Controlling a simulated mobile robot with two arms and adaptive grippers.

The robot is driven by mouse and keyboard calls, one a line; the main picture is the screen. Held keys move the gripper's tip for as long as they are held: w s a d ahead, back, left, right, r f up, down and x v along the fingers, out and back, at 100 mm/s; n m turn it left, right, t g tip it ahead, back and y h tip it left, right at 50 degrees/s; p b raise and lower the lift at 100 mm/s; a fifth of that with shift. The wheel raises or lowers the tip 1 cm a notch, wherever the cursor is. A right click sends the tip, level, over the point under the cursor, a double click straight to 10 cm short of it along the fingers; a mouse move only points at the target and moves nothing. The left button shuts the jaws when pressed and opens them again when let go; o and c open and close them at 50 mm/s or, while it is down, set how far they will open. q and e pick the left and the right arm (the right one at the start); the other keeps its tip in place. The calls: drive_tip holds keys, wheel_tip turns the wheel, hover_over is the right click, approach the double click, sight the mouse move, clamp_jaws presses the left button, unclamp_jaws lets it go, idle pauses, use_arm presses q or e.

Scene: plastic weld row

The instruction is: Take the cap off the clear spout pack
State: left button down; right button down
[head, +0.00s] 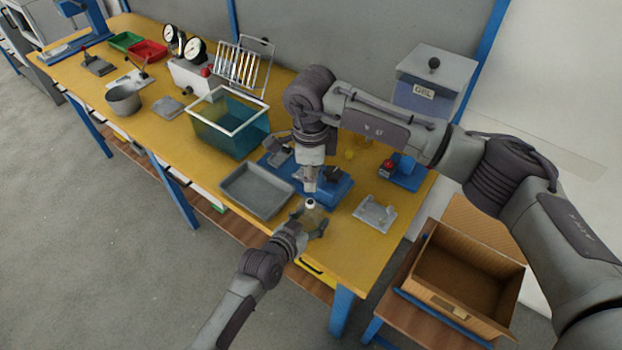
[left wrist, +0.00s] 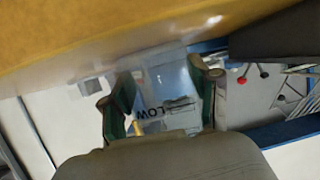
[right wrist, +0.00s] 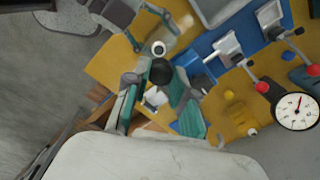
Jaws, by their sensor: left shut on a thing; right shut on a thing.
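The clear spout pack (head: 313,219) is upright, with its white spout on top. My left gripper (head: 308,222) is shut on its sides. In the left wrist view the see-through pack (left wrist: 172,82), with dark lettering, sits between the green finger pads (left wrist: 162,95). My right gripper (head: 310,186) is just above the spout, pointing down. In the right wrist view it (right wrist: 158,82) is shut on a dark round cap (right wrist: 160,72). Beside the cap the white spout ring (right wrist: 158,48) shows a dark centre. The cap looks off the spout, with a small gap.
A grey tray (head: 232,197) lies left of the pack, and a blue fixture (head: 337,190) stands behind it. A teal bin (head: 205,141) is farther left. A metal plate (head: 374,222) lies to the right. A cardboard box (head: 490,250) stands off the table's right end.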

use_arm(q)
drive_tip(key=shift+c, duration=0.9)
unclamp_jaws()
